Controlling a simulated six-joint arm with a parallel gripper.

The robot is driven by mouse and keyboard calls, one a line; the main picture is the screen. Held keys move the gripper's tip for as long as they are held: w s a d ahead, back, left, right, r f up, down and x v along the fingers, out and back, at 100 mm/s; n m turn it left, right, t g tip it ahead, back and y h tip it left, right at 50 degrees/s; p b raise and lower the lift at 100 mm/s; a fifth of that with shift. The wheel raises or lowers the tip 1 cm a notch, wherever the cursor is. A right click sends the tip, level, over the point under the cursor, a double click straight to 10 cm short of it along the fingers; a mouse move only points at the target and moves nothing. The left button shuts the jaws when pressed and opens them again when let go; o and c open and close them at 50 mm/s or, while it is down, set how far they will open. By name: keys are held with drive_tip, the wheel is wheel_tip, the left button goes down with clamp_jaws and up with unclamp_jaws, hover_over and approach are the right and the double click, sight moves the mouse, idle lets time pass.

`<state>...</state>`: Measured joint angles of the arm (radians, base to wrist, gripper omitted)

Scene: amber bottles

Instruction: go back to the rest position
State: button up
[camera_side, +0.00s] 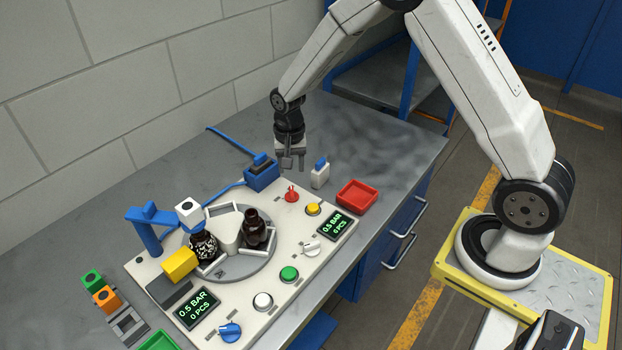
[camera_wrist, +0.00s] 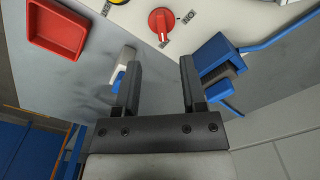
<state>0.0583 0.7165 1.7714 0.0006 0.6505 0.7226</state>
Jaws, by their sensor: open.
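My gripper (camera_side: 289,166) hangs pointing down above the back part of the grey table, near the blue connector block (camera_side: 261,172) and the small white block with a blue top (camera_side: 320,173). In the wrist view my gripper (camera_wrist: 158,82) has its two fingers wide apart, with nothing between them but bare table beyond. Two dark amber bottles stand on the round grey turntable (camera_side: 229,270): one plain bottle (camera_side: 254,228) on the right and one with a speckled label (camera_side: 203,245) on the left, under a blue arm with a white cube.
Coloured blocks (camera_side: 99,290) lie at front left. A wall (camera_side: 120,80) stands behind the table.

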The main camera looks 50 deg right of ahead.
drive_tip(key=s+a+r+n+t, duration=0.1)
drive_tip(key=s+r+n, duration=0.3)
drive_tip(key=s, duration=0.5)
drive_tip(key=s+a+r+n+t, duration=0.1)
drive_tip(key=s+r+n, duration=0.3)
drive_tip(key=s, duration=0.5)
drive_tip(key=shift+a+r+n+t, duration=0.25)
drive_tip(key=shift+a+n+t, duration=0.1)
drive_tip(key=shift+n, duration=0.15)
